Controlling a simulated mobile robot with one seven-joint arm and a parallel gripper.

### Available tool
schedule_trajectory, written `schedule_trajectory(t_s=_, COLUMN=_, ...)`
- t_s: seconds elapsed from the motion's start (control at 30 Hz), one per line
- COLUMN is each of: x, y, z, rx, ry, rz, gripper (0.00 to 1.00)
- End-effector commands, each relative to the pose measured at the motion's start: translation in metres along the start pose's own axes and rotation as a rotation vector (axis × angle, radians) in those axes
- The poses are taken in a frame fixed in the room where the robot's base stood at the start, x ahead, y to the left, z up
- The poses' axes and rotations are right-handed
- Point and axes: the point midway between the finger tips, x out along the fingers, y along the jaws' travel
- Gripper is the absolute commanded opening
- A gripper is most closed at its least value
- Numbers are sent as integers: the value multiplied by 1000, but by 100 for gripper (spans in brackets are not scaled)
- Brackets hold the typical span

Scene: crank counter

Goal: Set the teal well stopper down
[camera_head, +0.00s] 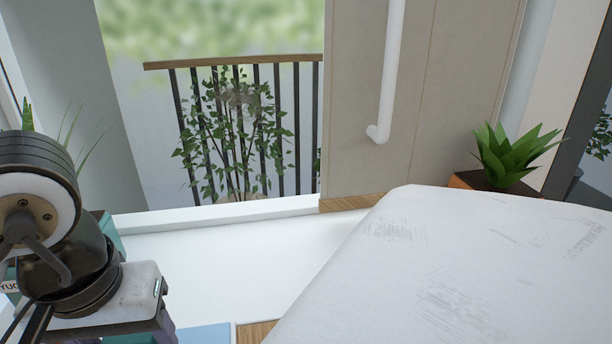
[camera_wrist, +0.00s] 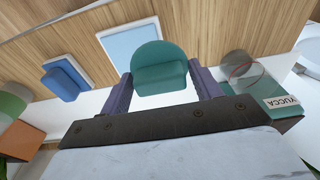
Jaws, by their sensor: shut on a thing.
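The teal well stopper (camera_wrist: 160,72) has a rounded disc and a thicker block-like part. It sits between the two purple fingers of my gripper (camera_wrist: 160,84) in the wrist view, which are shut on it. A pale blue square pad with a white border (camera_wrist: 132,45) shows just beyond the stopper, partly hidden by it. The gap between stopper and pad cannot be judged. In the head view my gripper is at the lower left, mostly cut off by the bottom edge, and the held stopper cannot be made out there.
A teal box labelled YUCCA (camera_wrist: 262,106) and a grey round thing (camera_wrist: 236,64) are right of the gripper in the wrist view. A blue block on a white base (camera_wrist: 66,80) and an orange pot (camera_wrist: 20,140) are left. A potted plant (camera_head: 505,155) stands at right.

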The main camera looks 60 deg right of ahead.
Motion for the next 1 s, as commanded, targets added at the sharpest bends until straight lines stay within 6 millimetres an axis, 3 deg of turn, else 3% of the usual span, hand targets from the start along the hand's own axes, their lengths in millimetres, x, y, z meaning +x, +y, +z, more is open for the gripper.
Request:
schedule_trajectory(t_s=0.3, x=3, y=3, z=6, rx=10, ry=-3, rz=-4, gripper=36)
schedule_trajectory(t_s=0.43, x=3, y=3, z=-4, rx=12, ry=-3, rz=-2, gripper=36)
schedule_trajectory(t_s=1.0, x=20, y=5, z=-149, rx=9, ry=-5, rz=-4, gripper=36)
